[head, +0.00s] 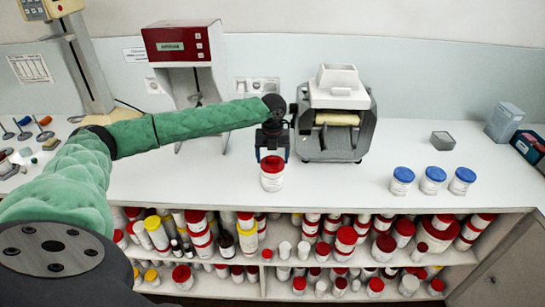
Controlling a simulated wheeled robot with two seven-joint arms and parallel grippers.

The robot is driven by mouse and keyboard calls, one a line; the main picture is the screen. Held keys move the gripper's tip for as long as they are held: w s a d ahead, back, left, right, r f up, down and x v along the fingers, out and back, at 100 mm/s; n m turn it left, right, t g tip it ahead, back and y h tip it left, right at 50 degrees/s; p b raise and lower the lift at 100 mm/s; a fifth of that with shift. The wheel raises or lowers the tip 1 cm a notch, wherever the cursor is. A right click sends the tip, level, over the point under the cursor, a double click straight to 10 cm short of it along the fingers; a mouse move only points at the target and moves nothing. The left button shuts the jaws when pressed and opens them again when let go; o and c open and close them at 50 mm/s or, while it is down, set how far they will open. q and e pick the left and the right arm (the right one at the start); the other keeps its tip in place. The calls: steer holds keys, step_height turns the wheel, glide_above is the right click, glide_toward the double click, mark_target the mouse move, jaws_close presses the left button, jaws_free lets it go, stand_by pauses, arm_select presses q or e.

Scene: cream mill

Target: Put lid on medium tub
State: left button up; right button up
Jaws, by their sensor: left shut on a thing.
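A white tub (272,182) with a printed label is at the front edge of the white counter, near the middle. A red lid (272,163) is at its top; I cannot tell whether it is fully seated. My left gripper (272,153) reaches down from above and is shut at the red lid. The fingertips partly hide the lid's far side. I cannot tell whether the tub rests on the counter or hangs just above it. My right gripper is not in view.
A white and grey mill (338,115) stands right of my gripper, and a red-topped device (184,45) stands behind my arm. Several blue-lidded tubs (432,180) and a small grey box (443,140) are at right. Shelves (330,210) below hold many tubs.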

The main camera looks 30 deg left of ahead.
arm_select(q)
steer(key=shift+p, duration=0.45)
steer(key=shift+f+p, duration=0.6)
steer(key=shift+p, duration=0.5)
stand_by(2.0)
stand_by(0.4)
steer(key=o, duration=0.9)
steer(key=shift+o, duration=0.2)
steer(key=shift+r+p, duration=2)
steer(key=shift+r, duration=0.3)
